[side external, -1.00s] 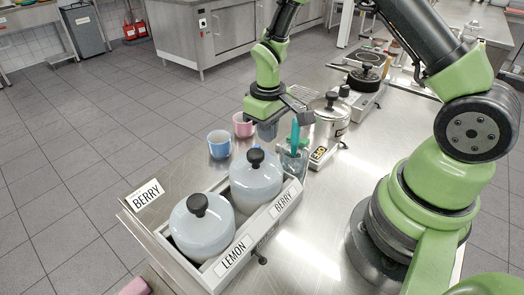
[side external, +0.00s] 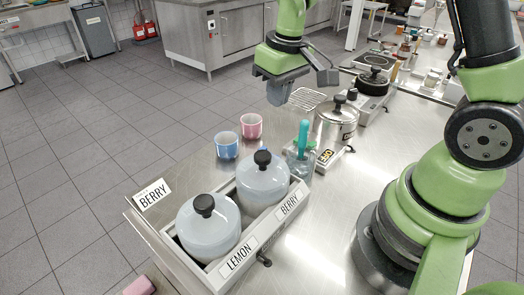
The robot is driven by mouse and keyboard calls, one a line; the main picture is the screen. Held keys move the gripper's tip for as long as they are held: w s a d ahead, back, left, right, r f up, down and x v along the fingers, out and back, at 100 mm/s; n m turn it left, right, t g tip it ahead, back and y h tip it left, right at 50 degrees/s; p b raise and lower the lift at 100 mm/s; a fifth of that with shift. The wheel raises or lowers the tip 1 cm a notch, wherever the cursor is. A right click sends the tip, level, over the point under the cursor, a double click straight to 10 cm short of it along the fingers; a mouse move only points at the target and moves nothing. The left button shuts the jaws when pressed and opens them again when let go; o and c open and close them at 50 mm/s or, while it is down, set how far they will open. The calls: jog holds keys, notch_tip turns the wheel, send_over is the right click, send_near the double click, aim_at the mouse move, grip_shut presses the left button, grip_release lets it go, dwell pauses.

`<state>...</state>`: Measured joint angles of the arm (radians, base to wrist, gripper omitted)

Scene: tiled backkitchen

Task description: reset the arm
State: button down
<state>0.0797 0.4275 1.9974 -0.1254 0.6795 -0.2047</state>
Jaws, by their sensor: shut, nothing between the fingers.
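My gripper (side external: 278,92) is in the upper middle of the side external view, held above the steel counter (side external: 312,228). It points down, is shut and holds nothing. It is apart from everything below it. The wire rack (side external: 306,98) lies on the counter behind and to its right.
A tray (side external: 248,243) labelled BERRY and LEMON holds two lidded pots (side external: 209,228) (side external: 262,180). Near it stand a blue cup (side external: 227,146), a pink cup (side external: 251,126) and a clear container (side external: 300,163) with a teal-handled tool. A steel pot (side external: 336,122) and a black pan (side external: 373,82) stand farther back.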

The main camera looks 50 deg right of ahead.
jog(key=s+a+r+m+t+y, duration=0.1)
jog(key=s+a+r+t, duration=0.1)
jog(key=s+r, duration=0.5)
jog(key=s+a+r+m+t, duration=0.2)
jog(key=s+r, duration=0.4)
jog(key=s, duration=0.3)
jog(key=shift+a+r+t+y, duration=0.35)
jog(key=shift+r+t+y, duration=0.05)
jog(key=shift+t, duration=0.4)
